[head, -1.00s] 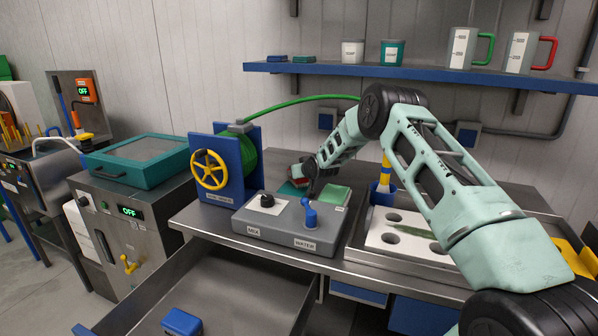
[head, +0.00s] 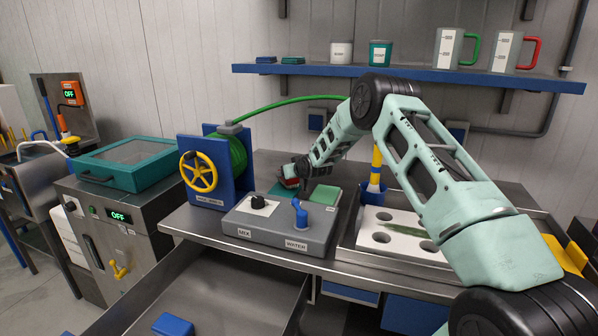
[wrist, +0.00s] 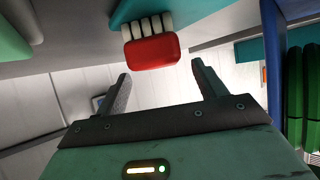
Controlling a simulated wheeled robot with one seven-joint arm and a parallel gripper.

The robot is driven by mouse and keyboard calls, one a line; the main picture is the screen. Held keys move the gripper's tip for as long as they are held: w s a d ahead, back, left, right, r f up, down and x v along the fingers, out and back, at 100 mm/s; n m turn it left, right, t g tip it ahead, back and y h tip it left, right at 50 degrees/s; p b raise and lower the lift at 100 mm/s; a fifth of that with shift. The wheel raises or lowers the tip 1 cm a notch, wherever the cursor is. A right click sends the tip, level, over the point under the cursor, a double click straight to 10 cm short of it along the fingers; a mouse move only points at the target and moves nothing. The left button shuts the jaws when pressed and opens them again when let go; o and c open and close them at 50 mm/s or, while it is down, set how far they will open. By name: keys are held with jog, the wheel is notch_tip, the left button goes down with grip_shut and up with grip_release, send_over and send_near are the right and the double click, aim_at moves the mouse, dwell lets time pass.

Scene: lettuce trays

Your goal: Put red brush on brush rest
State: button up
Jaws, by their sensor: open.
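The red brush (head: 289,171) sits at the back of the steel worktop, on or against a teal pad (head: 279,190). In the wrist view the brush (wrist: 152,53) shows a red back and white bristles, with the bristles towards the teal surface (wrist: 128,14). My gripper (head: 299,176) is close beside the brush in the head view, and its fingertips are small and partly hidden there. In the wrist view my gripper (wrist: 163,82) is open and empty, with the brush just beyond the gap between the fingers. I cannot tell which object is the brush rest.
A grey control box (head: 275,232) with a black knob and a blue tap handle stands in front. A green block (head: 325,194) lies right of my gripper. The hose reel (head: 205,170) stands left, and a white holed tray (head: 400,222) lies right.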

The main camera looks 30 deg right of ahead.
jog(key=b+v, duration=0.1)
jog(key=v, duration=0.9)
jog(key=s+a, duration=0.1)
jog(key=a, duration=0.4)
jog(key=s+a+r+n+g+y, duration=0.1)
jog(key=s+a, duration=0.1)
jog(key=a, duration=0.3)
jog(key=s+a+r+g+y, duration=0.1)
jog(key=s+a, duration=0.1)
jog(key=a, duration=0.3)
jog(key=shift+a+r+n, duration=0.15)
jog(key=shift+r+n, duration=0.05)
jog(key=shift+n, duration=0.2)
jog(key=s+a+r+n+g+y, duration=0.1)
jog(key=s+a+n+g, duration=0.15)
jog(key=s+a, duration=0.85)
jog(key=s+a+r+n+g+y, duration=0.15)
jog(key=s+a+g, duration=0.25)
jog(key=s+a, duration=0.7)
jog(key=s+d+n+g+h, duration=0.2)
jog(key=s+n+g, duration=0.1)
jog(key=s, duration=2)
jog(key=shift+s+f+g, duration=0.2)
jog(key=shift+g, duration=0.15)
jog(key=shift+h, duration=0.25)
